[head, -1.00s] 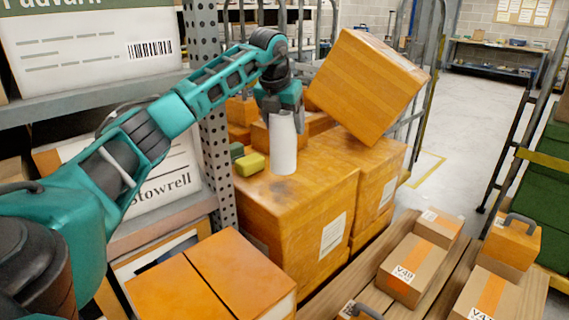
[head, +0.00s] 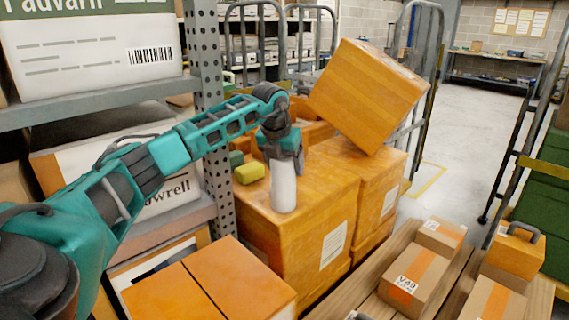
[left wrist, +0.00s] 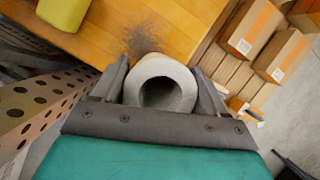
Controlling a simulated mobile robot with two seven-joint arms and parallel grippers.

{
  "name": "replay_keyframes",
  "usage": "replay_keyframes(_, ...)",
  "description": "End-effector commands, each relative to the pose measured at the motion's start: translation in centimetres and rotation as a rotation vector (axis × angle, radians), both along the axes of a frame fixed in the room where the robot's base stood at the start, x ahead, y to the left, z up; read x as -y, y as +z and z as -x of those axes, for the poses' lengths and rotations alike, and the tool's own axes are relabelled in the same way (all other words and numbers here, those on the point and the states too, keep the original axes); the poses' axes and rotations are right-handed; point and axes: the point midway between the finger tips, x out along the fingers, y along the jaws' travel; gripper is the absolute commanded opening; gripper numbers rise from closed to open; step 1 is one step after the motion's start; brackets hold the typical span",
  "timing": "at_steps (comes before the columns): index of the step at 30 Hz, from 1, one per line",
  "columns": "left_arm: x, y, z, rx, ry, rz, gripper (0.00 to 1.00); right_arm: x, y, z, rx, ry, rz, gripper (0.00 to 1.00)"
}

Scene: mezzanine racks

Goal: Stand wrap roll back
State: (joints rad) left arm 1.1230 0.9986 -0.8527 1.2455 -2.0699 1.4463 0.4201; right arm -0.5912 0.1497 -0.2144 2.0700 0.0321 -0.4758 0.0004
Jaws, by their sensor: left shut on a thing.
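The white wrap roll (head: 283,190) is upright at the front part of the top of a large orange-brown box (head: 300,215). My left gripper (head: 284,158) is shut on the roll's upper end, from above. In the left wrist view the roll (left wrist: 160,68) shows end-on with its hollow core, between the two fingers of my left gripper (left wrist: 163,90). The roll's lower end looks at or very near the box top; I cannot tell whether it touches. A dark smudge on the box top shows beside the roll in the left wrist view. My right gripper is not in view.
A tilted box (head: 368,95) leans behind, to the right. A perforated rack post (head: 215,150) stands close on the left. Smaller boxes (head: 415,275) lie on wooden slats at front right.

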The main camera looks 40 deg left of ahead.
Motion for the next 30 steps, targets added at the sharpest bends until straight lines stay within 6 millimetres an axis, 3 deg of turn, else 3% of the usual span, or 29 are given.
replay_keyframes(1,0.0,-0.2,0.0,0.001,0.0,0.0,0.44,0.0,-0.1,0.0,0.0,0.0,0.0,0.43)
replay_keyframes(2,0.0,-0.2,0.0,-0.001,0.0,0.0,0.75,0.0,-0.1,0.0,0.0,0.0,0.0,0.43)
replay_keyframes(9,0.0,-0.2,0.0,-0.001,0.0,0.0,0.98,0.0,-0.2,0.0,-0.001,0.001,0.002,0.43)
replay_keyframes(20,0.0,0.7,0.2,0.0,0.0,0.0,0.98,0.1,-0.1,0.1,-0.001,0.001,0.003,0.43)
replay_keyframes(30,0.8,7.1,2.6,0.003,-0.001,0.0,0.98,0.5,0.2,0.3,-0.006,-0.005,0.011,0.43)
